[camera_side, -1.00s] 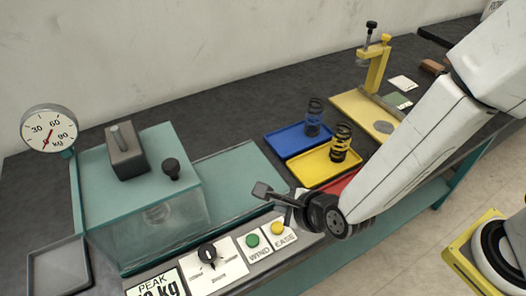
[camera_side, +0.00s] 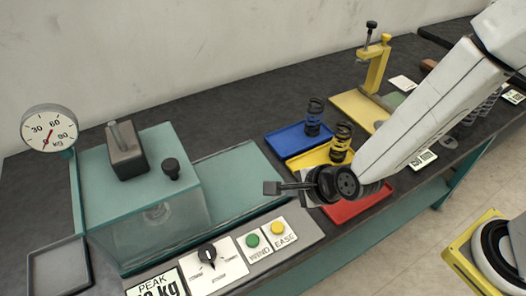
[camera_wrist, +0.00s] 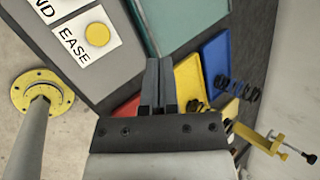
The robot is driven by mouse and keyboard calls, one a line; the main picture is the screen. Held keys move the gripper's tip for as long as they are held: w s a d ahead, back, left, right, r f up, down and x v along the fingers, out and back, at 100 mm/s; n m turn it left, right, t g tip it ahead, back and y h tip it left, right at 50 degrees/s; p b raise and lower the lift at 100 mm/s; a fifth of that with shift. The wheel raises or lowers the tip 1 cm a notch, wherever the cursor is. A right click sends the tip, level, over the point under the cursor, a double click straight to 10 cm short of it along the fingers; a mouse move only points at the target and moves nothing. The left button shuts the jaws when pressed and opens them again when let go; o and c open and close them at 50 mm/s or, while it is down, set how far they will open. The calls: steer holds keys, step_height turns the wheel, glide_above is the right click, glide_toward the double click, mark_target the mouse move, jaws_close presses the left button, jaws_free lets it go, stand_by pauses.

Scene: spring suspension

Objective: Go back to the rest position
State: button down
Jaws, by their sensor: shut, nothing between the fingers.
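My gripper (camera_side: 276,188) is shut and empty. In the side view it hangs above the bench front, between the button panel and the coloured trays, with its fingers pointing left. In the wrist view the closed fingers (camera_wrist: 159,80) lie side by side over the gap between the panel and the trays. The red tray (camera_side: 358,205) is partly hidden under my wrist in the side view. My arm slants up to the right and covers part of the bench behind it.
The blue tray (camera_side: 284,146) and yellow tray (camera_side: 308,162) each have a dark spring beside or on them. A yellow clamp stand (camera_side: 376,68) rises at the back. The teal press box (camera_side: 160,225), gauge (camera_side: 49,128) and panel with green and yellow buttons (camera_side: 277,228) stand left.

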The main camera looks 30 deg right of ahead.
steer(key=s+d+r+n+g+h, duration=0.1)
steer(key=s+d+r+n+g, duration=0.1)
steer(key=d+n, duration=0.8)
steer(key=s+d+r+n+g+h, duration=0.1)
steer(key=s+d+r+n+g, duration=0.1)
steer(key=d+n, duration=0.7)
steer(key=d+g, duration=0.1)
steer(key=d, duration=0.2)
steer(key=shift+s+d+n, duration=0.25)
steer(key=shift+s+n, duration=0.1)
steer(key=shift+n, duration=0.05)
steer(key=shift+r, duration=0.1)
